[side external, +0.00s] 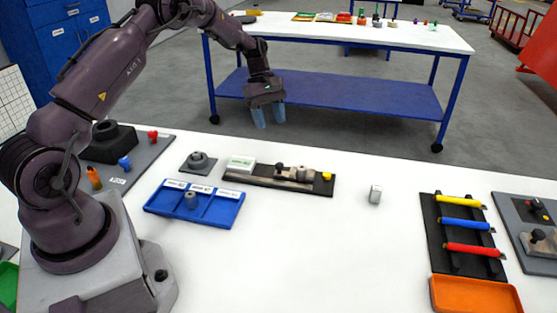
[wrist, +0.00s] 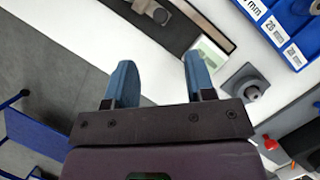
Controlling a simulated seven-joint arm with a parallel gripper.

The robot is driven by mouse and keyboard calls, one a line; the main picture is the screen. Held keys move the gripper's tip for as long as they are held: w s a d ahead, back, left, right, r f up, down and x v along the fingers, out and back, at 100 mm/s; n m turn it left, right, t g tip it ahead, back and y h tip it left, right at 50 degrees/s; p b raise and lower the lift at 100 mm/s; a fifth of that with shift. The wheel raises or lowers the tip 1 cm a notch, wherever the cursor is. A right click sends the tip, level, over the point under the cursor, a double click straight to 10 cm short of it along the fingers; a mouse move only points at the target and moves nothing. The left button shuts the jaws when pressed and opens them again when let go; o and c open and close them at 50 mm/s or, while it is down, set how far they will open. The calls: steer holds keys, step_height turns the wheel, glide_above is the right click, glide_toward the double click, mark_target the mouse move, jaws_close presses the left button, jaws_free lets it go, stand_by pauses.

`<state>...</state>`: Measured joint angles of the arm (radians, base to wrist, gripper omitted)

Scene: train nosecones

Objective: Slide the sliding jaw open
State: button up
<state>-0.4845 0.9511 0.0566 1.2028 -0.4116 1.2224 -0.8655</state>
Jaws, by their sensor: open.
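A dark rail fixture (side external: 262,180) lies on the white table near the middle of the side view. A grey-beige sliding jaw (side external: 300,174) with a black knob (side external: 279,167) sits on it, and a yellow piece (side external: 327,176) is near its right end. My gripper (side external: 269,120) is open and empty, above and behind the fixture. Its blue fingers point down. The gap between the jaw and other blocks is too small to judge.
A small grey block (side external: 375,194) and a rack of coloured bars (side external: 463,225) are to the right.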

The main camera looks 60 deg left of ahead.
mark_target(279, 164)
steer(key=x, duration=1.1)
steer(key=shift+d+f, duration=0.1)
steer(key=shift+f, duration=0.2)
